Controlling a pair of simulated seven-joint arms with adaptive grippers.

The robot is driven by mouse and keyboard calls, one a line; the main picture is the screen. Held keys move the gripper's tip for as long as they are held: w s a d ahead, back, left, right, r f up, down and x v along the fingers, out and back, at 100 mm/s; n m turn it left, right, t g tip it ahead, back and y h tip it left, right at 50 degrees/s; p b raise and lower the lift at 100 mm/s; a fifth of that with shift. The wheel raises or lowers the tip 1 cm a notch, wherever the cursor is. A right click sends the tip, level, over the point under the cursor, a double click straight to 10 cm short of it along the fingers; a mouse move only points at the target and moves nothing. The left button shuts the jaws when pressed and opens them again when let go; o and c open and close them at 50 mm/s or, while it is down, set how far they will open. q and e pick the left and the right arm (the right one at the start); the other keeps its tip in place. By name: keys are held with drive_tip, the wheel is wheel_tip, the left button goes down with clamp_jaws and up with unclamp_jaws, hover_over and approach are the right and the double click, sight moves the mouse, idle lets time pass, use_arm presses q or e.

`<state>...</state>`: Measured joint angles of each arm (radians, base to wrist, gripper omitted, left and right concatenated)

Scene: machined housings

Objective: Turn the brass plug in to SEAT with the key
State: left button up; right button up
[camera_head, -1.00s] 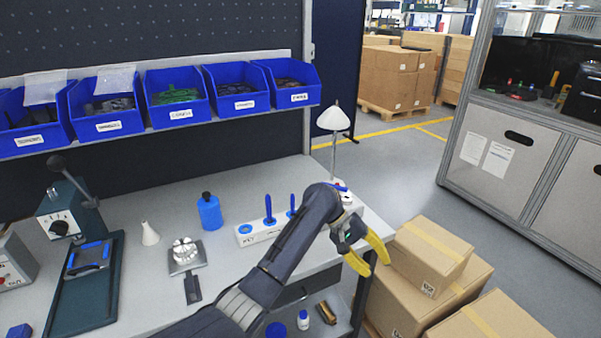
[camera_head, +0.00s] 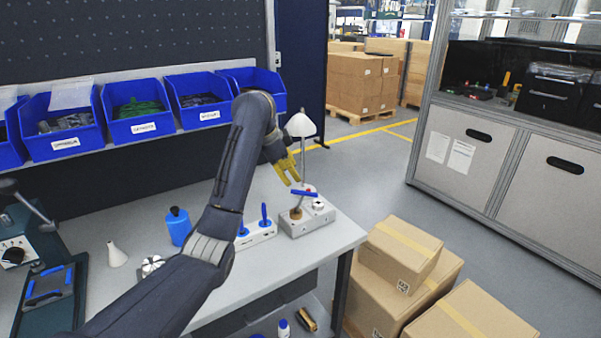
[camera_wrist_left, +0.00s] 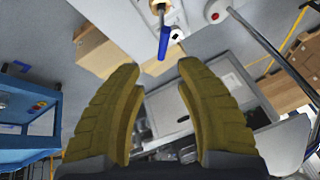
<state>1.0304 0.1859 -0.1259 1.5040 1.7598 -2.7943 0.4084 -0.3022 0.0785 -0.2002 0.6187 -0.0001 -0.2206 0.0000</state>
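A blue-handled key (camera_head: 304,193) stands on a pale grey housing (camera_head: 317,217) near the right end of the bench. A brownish, brass-coloured part (camera_head: 296,213) shows on the housing below the handle. My left gripper (camera_head: 291,181) has yellow fingers and hangs just above the key, apart from it. In the left wrist view the fingers (camera_wrist_left: 159,68) are spread with nothing between them. The SEAT mark is too small to read. My right gripper is out of view.
A white lamp (camera_head: 301,126) on a thin post stands just behind the housing. A white block (camera_head: 257,235) with blue-handled tools and a blue bottle (camera_head: 178,225) stand to the left. Cardboard boxes (camera_head: 400,252) are stacked beyond the bench's right edge.

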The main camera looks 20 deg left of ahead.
sight(300, 203)
use_arm(q)
drive_tip(key=shift+w+a+x, duration=0.1)
drive_tip(key=shift+x, duration=2.75)
drive_tip(key=shift+w+a+x, duration=0.1)
drive_tip(key=shift+x, duration=2.75)
drive_tip(key=shift+w+a+x, duration=0.1)
drive_tip(key=shift+x, duration=2.7)
clamp_jaws()
drive_tip(key=shift+r, duration=0.1)
unclamp_jaws()
